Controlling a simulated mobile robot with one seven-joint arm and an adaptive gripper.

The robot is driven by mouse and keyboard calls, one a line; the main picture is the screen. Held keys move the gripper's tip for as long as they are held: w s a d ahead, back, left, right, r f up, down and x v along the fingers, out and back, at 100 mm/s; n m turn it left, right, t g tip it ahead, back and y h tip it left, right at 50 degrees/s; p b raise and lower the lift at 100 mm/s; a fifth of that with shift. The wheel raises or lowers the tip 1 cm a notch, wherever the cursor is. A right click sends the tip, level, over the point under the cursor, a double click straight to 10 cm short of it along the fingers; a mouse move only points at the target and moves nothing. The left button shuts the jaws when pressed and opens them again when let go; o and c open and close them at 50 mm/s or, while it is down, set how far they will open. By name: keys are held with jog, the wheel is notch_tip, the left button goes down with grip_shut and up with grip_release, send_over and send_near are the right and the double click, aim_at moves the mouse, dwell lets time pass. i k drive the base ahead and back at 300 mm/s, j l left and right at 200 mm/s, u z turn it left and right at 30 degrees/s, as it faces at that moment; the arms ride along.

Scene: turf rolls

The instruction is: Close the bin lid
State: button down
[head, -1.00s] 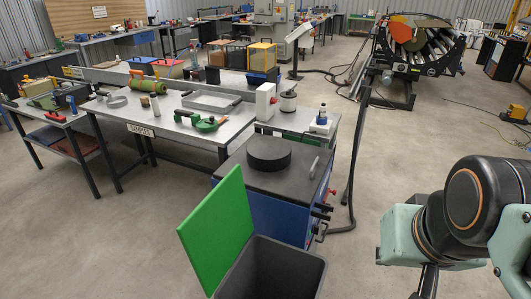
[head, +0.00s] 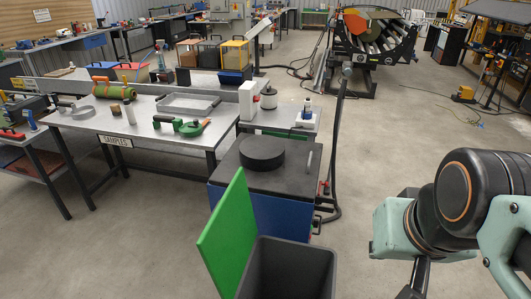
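The grey bin (head: 287,270) stands at the bottom centre of the head view, its lower part cut off by the frame edge. Its green lid (head: 230,236) is open and stands tilted up along the bin's left side. The bin's mouth is uncovered and looks dark inside. My arm is at the right of the head view, bent, with its lower end leaving the bottom edge. My gripper is out of the picture, so its state and its distance from the lid do not show.
A blue cabinet with a dark top (head: 283,172) stands right behind the bin, with a black disc (head: 262,153) on it. The samples table (head: 75,117) is at the left. A dark hose stand (head: 341,140) rises behind the cabinet. Open floor lies left and right of the bin.

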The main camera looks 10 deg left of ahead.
aim_at(225, 246)
jog(key=j+z, duration=0.25)
jog(key=j, duration=0.55)
jog(key=k+j+z, duration=0.1)
jog(key=j+z, duration=0.15)
jog(key=j, duration=0.5)
jog(key=j+z, duration=0.15)
jog(key=j, duration=0.7)
jog(key=k+j, duration=0.25)
jog(key=j, duration=0.15)
jog(key=i+j, duration=0.1)
jog(key=j, duration=0.2)
jog(key=i+j+u, duration=0.15)
jog(key=j, duration=0.4)
jog(key=i+j+u, duration=0.25)
jog(key=l+u, duration=0.1)
jog(key=l, duration=0.2)
jog(key=k, duration=0.05)
